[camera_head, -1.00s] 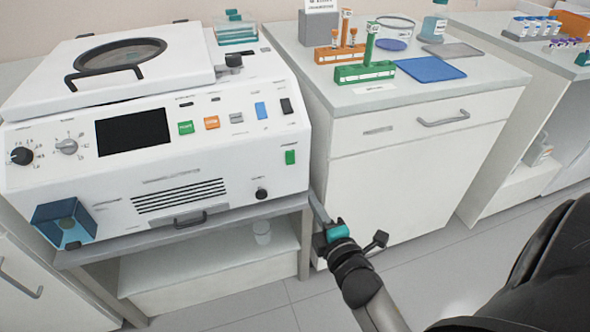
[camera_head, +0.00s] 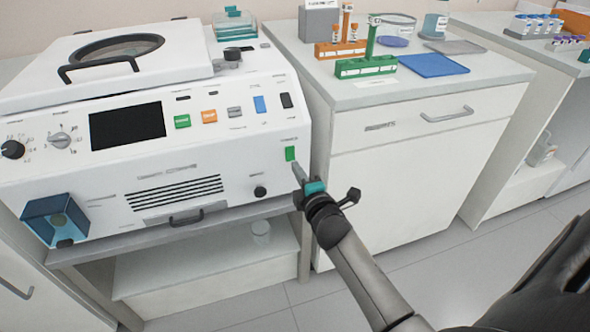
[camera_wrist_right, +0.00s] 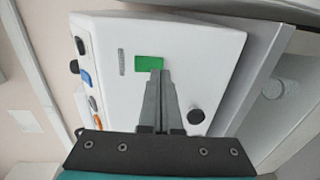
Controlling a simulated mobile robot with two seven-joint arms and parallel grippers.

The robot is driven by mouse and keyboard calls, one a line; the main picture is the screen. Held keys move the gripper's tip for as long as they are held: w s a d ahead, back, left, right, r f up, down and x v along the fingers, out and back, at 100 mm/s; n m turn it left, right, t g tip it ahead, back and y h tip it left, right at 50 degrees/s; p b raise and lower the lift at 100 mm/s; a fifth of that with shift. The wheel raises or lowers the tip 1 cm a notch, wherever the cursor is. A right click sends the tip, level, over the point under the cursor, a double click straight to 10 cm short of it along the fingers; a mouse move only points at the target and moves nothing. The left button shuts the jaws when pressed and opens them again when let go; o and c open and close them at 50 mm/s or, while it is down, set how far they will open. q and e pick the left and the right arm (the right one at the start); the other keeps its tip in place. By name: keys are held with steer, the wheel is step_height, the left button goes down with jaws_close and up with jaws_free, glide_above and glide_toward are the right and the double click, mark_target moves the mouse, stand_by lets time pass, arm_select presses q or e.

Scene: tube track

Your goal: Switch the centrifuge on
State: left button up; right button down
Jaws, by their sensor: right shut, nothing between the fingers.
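The centrifuge (camera_head: 215,174) is a white machine with a sloped front panel, a dark screen and a closed lid with a round window. A green switch (camera_head: 290,153) sits at the right of its front, and it also shows in the right wrist view (camera_wrist_right: 148,62). My right gripper (camera_head: 297,170) is shut and empty, its tips just below the green switch. In the right wrist view the fingers (camera_wrist_right: 157,78) overlap the switch's lower edge; I cannot tell whether they touch it. The screen (camera_head: 127,125) is dark. My left gripper is not in view.
A black knob (camera_head: 260,192) sticks out below the switch. A blue box (camera_head: 56,218) juts from the lower left front. To the right stands a white cabinet (camera_head: 400,185) with green and orange tube racks and a blue mat on top. Free floor lies in front.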

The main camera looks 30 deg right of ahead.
mark_target(290, 154)
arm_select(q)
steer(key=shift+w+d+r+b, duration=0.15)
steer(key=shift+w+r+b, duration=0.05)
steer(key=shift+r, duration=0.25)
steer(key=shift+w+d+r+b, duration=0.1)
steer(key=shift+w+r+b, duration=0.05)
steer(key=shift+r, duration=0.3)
arm_select(e)
steer(key=shift+x, duration=1.1)
steer(key=shift+w+d, duration=0.1)
steer(key=shift+w, duration=0.1)
steer(key=shift+f, duration=0.1)
